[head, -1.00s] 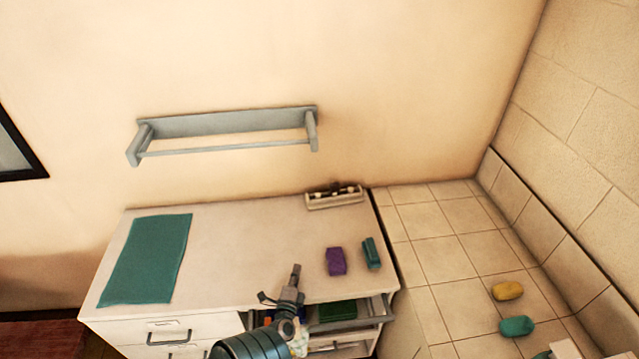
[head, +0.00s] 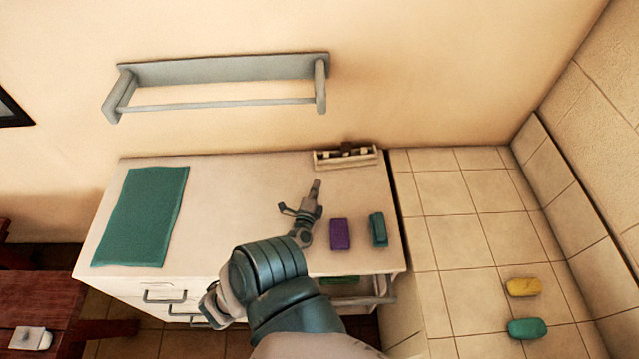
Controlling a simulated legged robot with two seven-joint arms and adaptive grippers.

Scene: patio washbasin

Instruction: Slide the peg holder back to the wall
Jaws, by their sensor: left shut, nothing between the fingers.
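The peg holder (head: 347,165) is a small pale box with several pegs in it. It stands at the back right of the countertop (head: 230,200), by the wall; whether it touches the wall I cannot tell. My left gripper (head: 316,188) is shut and empty above the counter, in front of and a little left of the peg holder, apart from it.
A purple block (head: 340,234) and a teal block (head: 378,230) lie right of my gripper. A green cloth (head: 142,216) covers the counter's left. A towel rail (head: 220,85) is on the wall above. A drawer (head: 365,287) stands open at front right.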

